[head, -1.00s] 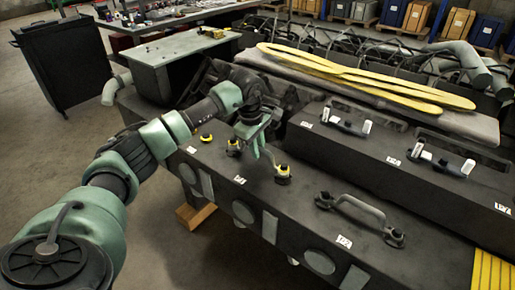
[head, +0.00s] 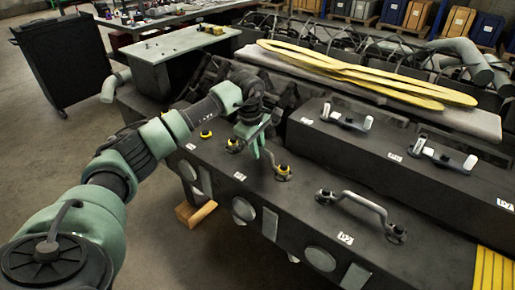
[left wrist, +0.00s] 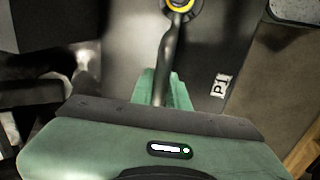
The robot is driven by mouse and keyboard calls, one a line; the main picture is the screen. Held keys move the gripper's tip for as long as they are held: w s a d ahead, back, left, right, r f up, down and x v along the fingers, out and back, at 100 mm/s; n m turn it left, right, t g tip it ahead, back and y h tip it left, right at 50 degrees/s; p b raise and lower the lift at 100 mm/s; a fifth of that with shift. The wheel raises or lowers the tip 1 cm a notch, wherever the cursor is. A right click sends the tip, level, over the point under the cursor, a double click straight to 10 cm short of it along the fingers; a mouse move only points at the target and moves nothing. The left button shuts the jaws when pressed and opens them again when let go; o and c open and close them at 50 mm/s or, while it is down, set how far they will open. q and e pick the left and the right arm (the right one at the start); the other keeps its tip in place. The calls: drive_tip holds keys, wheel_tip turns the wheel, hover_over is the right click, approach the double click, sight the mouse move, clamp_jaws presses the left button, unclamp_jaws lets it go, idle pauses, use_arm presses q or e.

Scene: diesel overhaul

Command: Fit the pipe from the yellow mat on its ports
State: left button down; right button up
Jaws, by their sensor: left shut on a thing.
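My left gripper (head: 257,151) is shut on the pipe, above the dark engine block (head: 330,235). The pipe (left wrist: 168,55) shows as a dark bent tube in the left wrist view, running up from between the fingers to a yellow-ringed port (left wrist: 180,4). In the head view the gripper hides most of the pipe. I cannot tell whether the ends are fully seated. My right gripper is not in view.
A similar grey pipe (head: 362,205) sits on the block to the right. A raised cover with handles (head: 390,160) lies behind it. Long yellow straps (head: 370,75) lie on a grey pad. A ribbed yellow surface (head: 492,270) is at the lower right. A bench (head: 180,45) stands behind.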

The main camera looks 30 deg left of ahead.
use_arm(q)
drive_tip(key=c, duration=1.3)
unclamp_jaws()
drive_tip(key=shift+r, duration=0.1)
drive_tip(key=shift+r, duration=0.35)
wheel_tip(320, 180, up, 7)
drive_tip(key=s+b, duration=0.1)
drive_tip(key=b, duration=0.1)
drive_tip(key=shift+s, duration=0.25)
